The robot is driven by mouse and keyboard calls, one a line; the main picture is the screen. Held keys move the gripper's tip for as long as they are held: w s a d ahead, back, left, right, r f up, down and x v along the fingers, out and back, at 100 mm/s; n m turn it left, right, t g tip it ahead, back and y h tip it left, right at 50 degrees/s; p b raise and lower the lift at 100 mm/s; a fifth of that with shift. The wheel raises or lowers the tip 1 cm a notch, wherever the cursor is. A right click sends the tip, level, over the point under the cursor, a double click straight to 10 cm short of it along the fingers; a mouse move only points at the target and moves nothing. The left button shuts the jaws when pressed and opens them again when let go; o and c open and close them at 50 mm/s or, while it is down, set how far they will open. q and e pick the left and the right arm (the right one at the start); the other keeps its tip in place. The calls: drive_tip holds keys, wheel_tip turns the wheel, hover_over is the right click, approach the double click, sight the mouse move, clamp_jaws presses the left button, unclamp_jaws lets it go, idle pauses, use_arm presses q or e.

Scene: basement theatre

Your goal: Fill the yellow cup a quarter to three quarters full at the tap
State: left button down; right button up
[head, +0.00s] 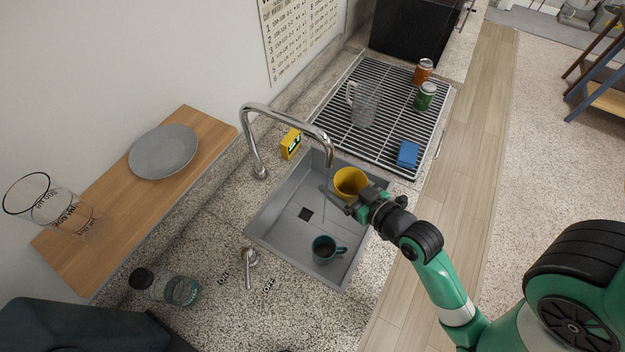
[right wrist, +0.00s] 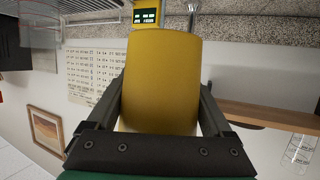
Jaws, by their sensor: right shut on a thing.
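The yellow cup (head: 349,182) is held over the sink (head: 285,215), near its right back corner. My right gripper (head: 346,202) is shut on it; the right wrist view also shows the cup (right wrist: 162,80) between the two fingers (right wrist: 160,105). The cup's inside shows as plain yellow in the head view; I cannot tell whether it holds water. The curved tap (head: 290,112) ends just left of the cup. A thin pale streak, apparently water, hangs below its outlet, left of the cup. The tap lever (head: 250,262) stands on the counter. My left gripper is not in view.
A teal mug (head: 324,249) with dark contents stands in the sink. Behind is a drying rack (head: 385,110) with a glass mug (head: 362,104), two cans and a blue block (head: 408,154). A yellow box (head: 290,143) stands behind the tap. A plate (head: 163,151) lies on the wooden shelf.

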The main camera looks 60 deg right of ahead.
drive_tip(key=shift+s+d, duration=0.1)
drive_tip(key=shift+d, duration=0.05)
drive_tip(key=shift+f, duration=0.25)
wheel_tip(320, 180, down, 6)
drive_tip(key=f+b, duration=0.1)
drive_tip(key=b, duration=0.4)
drive_tip(key=w+d+r+p, duration=0.1)
drive_tip(key=w+d+p, duration=0.1)
drive_tip(key=w, duration=0.5)
drive_tip(key=shift+d+r, duration=0.25)
drive_tip(key=shift+d, duration=0.35)
idle(1.1)
